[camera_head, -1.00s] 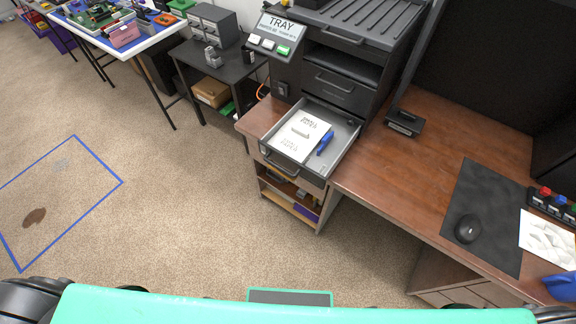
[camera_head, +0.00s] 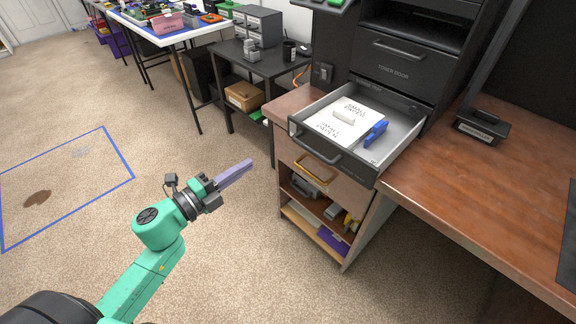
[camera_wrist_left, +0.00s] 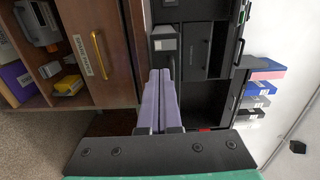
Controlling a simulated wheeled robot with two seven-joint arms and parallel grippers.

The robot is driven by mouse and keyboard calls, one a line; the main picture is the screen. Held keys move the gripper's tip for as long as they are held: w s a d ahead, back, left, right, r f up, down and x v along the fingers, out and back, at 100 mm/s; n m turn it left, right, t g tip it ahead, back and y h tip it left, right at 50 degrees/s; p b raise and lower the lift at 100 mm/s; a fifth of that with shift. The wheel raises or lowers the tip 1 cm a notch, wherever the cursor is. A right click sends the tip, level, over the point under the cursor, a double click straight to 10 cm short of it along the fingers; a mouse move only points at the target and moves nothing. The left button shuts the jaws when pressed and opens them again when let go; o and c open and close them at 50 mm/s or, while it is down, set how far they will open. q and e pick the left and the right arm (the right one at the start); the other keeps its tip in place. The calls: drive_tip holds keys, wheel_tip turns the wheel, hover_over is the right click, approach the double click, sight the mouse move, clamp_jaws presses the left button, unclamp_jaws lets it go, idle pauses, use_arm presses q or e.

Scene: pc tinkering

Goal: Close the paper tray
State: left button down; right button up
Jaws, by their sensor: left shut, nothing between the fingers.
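The paper tray (camera_head: 342,157) is a grey drawer with a dark front, pulled out of the black printer in the head view. My left gripper (camera_head: 249,165), with purple fingers, is shut and empty. In the head view it is left of the tray and apart from it. The fingers also show in the left wrist view (camera_wrist_left: 160,95). My right gripper is not in view.
A wooden cabinet (camera_head: 370,225) with a brass-handled drawer and open shelves stands under the tray. The brown desk (camera_head: 500,195) is at the right, with a black device (camera_head: 482,127) on it. A small dark table (camera_head: 262,65) stands behind. Carpet floor at the left is open.

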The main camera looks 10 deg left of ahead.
use_arm(q)
drive_tip(key=p+x, duration=0.1)
drive_tip(key=x, duration=1.3)
drive_tip(key=shift+d+r+p, duration=0.35)
drive_tip(key=shift+d+r, duration=0.05)
drive_tip(key=shift+r, duration=0.15)
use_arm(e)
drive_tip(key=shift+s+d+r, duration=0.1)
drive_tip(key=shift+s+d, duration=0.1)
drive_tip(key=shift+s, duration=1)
use_arm(q)
drive_tip(key=shift+s, duration=0.1)
